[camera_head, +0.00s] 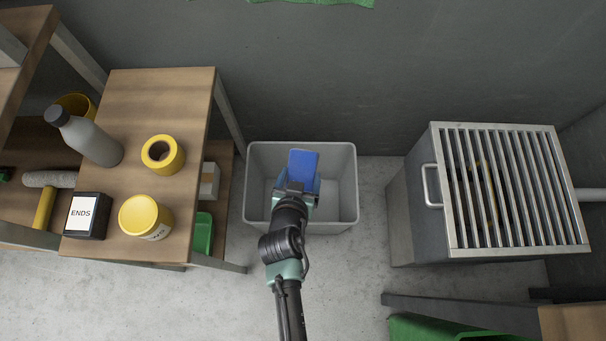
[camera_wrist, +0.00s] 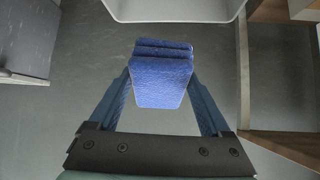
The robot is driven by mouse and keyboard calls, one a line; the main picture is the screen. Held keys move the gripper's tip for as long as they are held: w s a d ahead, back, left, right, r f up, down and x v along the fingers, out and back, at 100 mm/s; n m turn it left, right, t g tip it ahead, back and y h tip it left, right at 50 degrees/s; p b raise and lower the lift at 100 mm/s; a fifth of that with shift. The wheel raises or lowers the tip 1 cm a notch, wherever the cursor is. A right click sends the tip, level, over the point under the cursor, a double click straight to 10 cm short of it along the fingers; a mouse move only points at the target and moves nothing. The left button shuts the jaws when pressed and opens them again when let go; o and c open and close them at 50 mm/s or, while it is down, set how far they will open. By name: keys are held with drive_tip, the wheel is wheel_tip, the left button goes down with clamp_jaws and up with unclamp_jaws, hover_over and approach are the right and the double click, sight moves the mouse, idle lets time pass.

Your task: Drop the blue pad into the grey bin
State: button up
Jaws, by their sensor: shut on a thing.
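The blue pad (camera_head: 303,164) is held in my gripper (camera_head: 297,185), and in the head view it appears over the grey bin (camera_head: 348,153). In the wrist view the blue pad (camera_wrist: 161,80) sits between the two fingers of my gripper (camera_wrist: 160,95), which are shut on it. The rim of the grey bin (camera_wrist: 175,17) shows at the top of the wrist view, beyond the pad. Bare floor lies behind the pad there. The bin's inside looks empty where I can see it; my arm hides its near rim partly.
A wooden table (camera_head: 185,90) left of the bin bears a grey bottle (camera_head: 92,137), a yellow tape roll (camera_head: 163,155), a yellow tub (camera_head: 145,217) and a black ENDS box (camera_head: 87,216). A metal slatted cabinet (camera_head: 508,188) stands to the right. Floor is clear between bin and cabinet.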

drive_tip(key=w+f+m+h+b, duration=0.1)
drive_tip(key=w+f+b, duration=0.2)
drive_tip(key=f+b, duration=1.6)
drive_tip(key=shift+d+f, duration=0.15)
drive_tip(key=shift+f, duration=0.45)
drive_tip(key=shift+w, duration=0.1)
drive_tip(key=o, duration=1.2)
drive_tip(key=shift+c, duration=0.2)
drive_tip(key=p+v, duration=0.6)
drive_tip(key=v, duration=0.7)
